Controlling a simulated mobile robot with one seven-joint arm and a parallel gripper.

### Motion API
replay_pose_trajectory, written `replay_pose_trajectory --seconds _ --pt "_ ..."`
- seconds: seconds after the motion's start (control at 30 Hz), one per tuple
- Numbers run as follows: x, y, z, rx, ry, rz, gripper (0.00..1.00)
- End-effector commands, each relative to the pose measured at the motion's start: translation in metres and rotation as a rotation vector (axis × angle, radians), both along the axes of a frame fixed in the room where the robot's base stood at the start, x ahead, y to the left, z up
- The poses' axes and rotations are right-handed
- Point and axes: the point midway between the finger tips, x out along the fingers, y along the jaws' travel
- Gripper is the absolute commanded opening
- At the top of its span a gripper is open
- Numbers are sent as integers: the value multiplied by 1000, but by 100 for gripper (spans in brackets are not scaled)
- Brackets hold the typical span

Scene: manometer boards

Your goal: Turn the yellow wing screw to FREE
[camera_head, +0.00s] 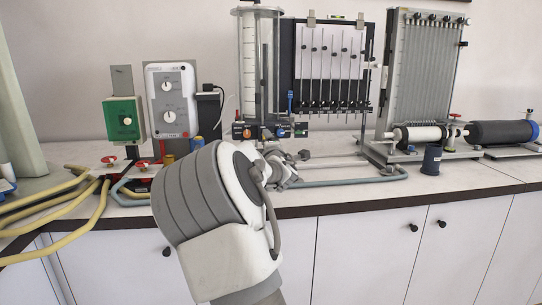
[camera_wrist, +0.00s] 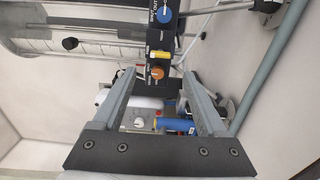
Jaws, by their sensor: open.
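In the wrist view a small yellow piece (camera_wrist: 160,54), which looks like the yellow wing screw, sits on a black valve block (camera_wrist: 155,43). It lies between a blue knob (camera_wrist: 165,14) and an orange knob (camera_wrist: 157,73). My gripper (camera_wrist: 158,78) is open and empty, its two fingers on either side of the block's lower end near the orange knob. I cannot tell the screw's setting, as the markings are too small. In the head view the block (camera_head: 268,132) stands at the foot of a clear column, and my arm hides most of my gripper.
A manometer board (camera_head: 333,62) stands right of the column. A tilted tube board (camera_head: 425,75) is farther right. A green box (camera_head: 124,119) and a white control box (camera_head: 171,98) stand left. A blue-grey hose (camera_head: 350,181) and yellow hoses (camera_head: 60,212) lie on the bench.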

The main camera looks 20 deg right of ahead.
Motion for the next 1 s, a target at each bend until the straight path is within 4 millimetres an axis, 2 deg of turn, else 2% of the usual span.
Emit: replay_pose_trajectory --seconds 0.3,0.5,0.7,1.0 --pt "-53 16 1 5 -1 1 75" --pt "-77 23 1 3 -1 1 75" --pt "-87 25 0 1 -1 1 75" --pt "-88 25 0 0 0 0 75"
